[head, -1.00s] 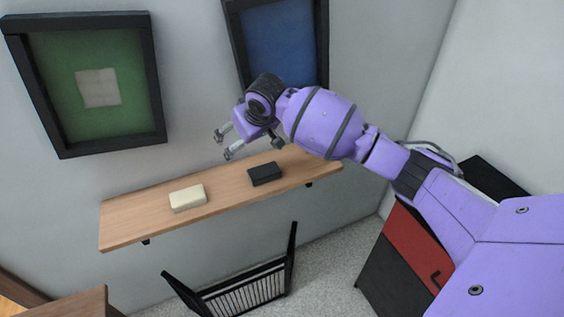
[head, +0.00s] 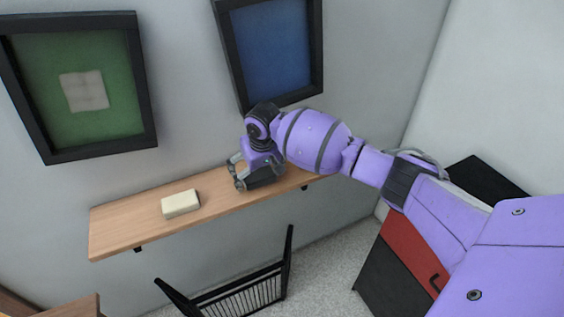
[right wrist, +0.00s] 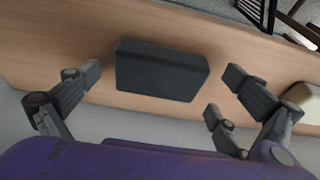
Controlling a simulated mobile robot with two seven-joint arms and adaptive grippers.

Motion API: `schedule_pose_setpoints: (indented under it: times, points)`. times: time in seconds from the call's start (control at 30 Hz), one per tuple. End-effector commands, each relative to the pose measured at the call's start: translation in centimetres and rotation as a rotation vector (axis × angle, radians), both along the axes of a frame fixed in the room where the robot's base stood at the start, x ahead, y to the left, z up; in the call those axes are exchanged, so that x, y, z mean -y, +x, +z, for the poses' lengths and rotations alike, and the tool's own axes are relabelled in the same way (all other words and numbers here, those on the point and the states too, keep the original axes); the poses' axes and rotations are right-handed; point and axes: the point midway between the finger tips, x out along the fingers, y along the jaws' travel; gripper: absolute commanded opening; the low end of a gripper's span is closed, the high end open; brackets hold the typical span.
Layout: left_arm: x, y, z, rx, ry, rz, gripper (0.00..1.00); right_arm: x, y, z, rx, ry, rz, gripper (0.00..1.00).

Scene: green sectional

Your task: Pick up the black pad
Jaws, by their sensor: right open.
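The black pad (right wrist: 162,72) lies flat on the wooden wall shelf (head: 130,224). In the head view the pad (head: 266,178) is partly hidden behind my right gripper (head: 255,176). In the right wrist view my right gripper (right wrist: 160,82) is open, with its fingers spread to either side of the pad and gaps between them and it. No finger clearly touches the pad. My left gripper is not in view.
A cream block (head: 181,204) sits on the shelf to the left of the pad. Two framed pictures, one green (head: 85,90) and one blue (head: 272,50), hang above. A black chair (head: 240,290) stands below the shelf. A red and black cabinet (head: 405,255) is at the right.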

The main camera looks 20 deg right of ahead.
Motion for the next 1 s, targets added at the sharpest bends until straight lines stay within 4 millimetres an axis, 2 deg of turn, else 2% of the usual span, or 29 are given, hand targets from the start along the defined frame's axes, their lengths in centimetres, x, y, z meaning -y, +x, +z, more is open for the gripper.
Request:
schedule_pose_setpoints:
  times: [0.17, 0.4, 0.5, 0.8, 1.0]
  points:
    - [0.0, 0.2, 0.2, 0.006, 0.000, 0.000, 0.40, -0.1, 0.2, 0.3, 0.005, 0.000, 0.001, 0.99]
    - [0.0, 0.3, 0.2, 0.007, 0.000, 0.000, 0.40, 0.0, 0.2, 0.4, 0.005, 0.000, 0.001, 0.67]
    - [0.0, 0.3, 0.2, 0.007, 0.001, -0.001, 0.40, -0.1, 0.2, 0.4, 0.005, 0.001, 0.001, 0.58]
    - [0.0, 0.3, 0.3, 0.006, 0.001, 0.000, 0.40, -0.1, 0.2, 0.6, 0.006, 0.001, 0.001, 0.58]
    - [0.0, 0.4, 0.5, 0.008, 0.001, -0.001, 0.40, -0.1, 0.3, 2.4, 0.008, 0.001, 0.001, 0.58]
